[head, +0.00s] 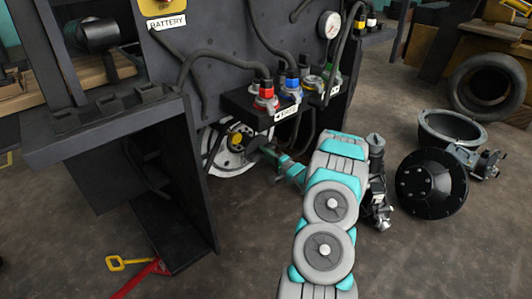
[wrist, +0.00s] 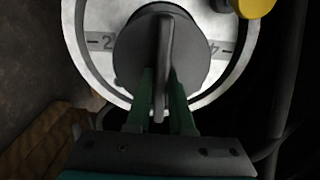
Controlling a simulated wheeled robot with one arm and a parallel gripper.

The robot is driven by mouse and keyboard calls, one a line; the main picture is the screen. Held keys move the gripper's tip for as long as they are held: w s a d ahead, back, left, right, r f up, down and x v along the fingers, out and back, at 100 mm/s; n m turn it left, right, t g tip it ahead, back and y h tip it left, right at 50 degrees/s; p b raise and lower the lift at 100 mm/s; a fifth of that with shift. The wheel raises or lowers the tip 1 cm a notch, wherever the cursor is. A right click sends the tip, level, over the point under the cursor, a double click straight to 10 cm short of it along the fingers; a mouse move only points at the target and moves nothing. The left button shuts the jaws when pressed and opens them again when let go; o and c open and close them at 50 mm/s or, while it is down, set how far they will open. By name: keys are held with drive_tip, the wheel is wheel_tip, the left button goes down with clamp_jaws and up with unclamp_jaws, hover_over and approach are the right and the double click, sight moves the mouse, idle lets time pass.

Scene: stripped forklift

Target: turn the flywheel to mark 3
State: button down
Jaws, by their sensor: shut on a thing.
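The flywheel (head: 222,163) is a pale disc low on the dark forklift body, partly hidden by parts around it. In the wrist view its white rim (wrist: 82,62) carries a "2" at left and what looks like a turned "4" at right. No 3 can be read. A dark round hub (wrist: 130,55) with a raised grey bar (wrist: 164,60) sits in the middle. My gripper (wrist: 162,105) has its green fingers on both sides of the bar and is shut on it. In the head view my gripper (head: 262,152) reaches the flywheel from the right.
A yellow part (wrist: 256,7) is close to the rim at upper right. Hoses and a connector block (head: 262,105) hang above my gripper. A black round cover (head: 430,186) and a grey housing (head: 450,128) lie on the floor at right. A red tool (head: 140,278) lies at front left.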

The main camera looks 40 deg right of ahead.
drive_tip(key=shift+w+a+r, duration=0.25)
drive_tip(key=shift+w+r, duration=0.25)
drive_tip(key=shift+r, duration=0.15)
drive_tip(key=c, duration=0.9)
unclamp_jaws()
drive_tip(key=o, duration=0.3)
drive_tip(key=shift+s, duration=0.5)
drive_tip(key=shift+o, duration=0.2)
drive_tip(key=shift+s+a+f, duration=0.25)
drive_tip(key=shift+s, duration=0.05)
drive_tip(key=s, duration=0.7)
drive_tip(key=shift+s+d+f, duration=0.3)
drive_tip(key=shift+d+f, duration=0.05)
drive_tip(key=shift+d, duration=0.1)
